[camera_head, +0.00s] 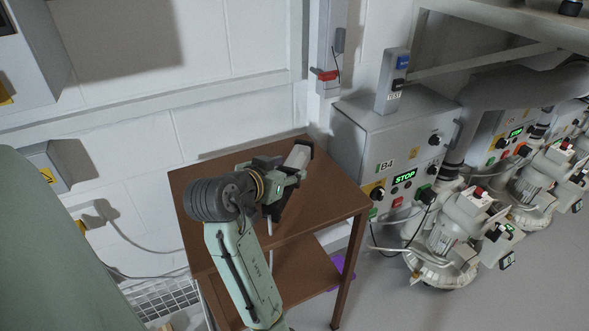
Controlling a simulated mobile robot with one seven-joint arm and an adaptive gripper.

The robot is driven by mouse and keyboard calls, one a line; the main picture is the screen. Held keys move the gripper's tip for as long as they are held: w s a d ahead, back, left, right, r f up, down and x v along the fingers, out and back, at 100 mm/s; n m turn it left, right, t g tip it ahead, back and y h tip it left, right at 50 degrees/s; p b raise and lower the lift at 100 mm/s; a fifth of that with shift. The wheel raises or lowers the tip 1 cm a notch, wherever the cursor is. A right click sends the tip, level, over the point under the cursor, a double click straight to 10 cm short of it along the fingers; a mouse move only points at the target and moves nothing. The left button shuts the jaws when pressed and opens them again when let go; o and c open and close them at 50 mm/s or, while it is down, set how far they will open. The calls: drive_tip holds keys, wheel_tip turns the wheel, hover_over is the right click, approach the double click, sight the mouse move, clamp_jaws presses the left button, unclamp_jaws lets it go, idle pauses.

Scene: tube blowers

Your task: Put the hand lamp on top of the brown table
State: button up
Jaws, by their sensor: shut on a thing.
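The brown table (325,212) stands against the white wall, with a top and a lower shelf. My gripper (287,168) is over the table top, near its back right part. A pale, whitish object, which looks like the hand lamp (298,156), is at the fingers, and my gripper is shut on it. My arm and gripper hide much of the lamp. I cannot tell whether the lamp touches the table top or is held just above it.
A grey control box (397,150) marked B4 stands right of the table, with a green STOP display. Blower machines (452,228) fill the right side. A wire basket (165,302) is at lower left. The table's front right top is clear.

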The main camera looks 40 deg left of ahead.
sight(295, 163)
drive_tip(key=w, duration=0.2)
drive_tip(key=w+a, duration=0.1)
drive_tip(key=w, duration=0.1)
drive_tip(key=shift+w+f+p, duration=0.1)
drive_tip(key=shift+f+p, duration=0.05)
drive_tip(key=shift+p, duration=0.2)
drive_tip(key=shift+w+f, duration=0.1)
drive_tip(key=shift+f, duration=0.05)
drive_tip(key=shift+f+p, duration=0.45)
drive_tip(key=shift+f, duration=1.2)
drive_tip(key=o, duration=1.5)
drive_tip(key=shift+f, duration=0.15)
drive_tip(key=shift+c, duration=0.2)
